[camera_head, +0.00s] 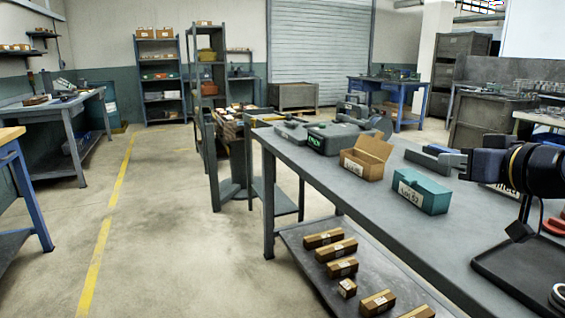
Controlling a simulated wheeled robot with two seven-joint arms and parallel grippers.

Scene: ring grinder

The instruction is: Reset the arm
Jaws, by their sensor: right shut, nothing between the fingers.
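My right gripper (438,158) reaches in from the right edge, above the grey workbench (335,172). Its fingers point left and are shut with nothing between them. An open cardboard box (366,158) stands to the left of the teal box. My left gripper is not in view.
A dark tray (500,268) lies at the bench's right front, with a metal ring (558,296) and a red item (554,226) near it. A green-and-grey case (333,138) is farther back. Small cartons (335,250) fill the lower shelf. The left floor is open.

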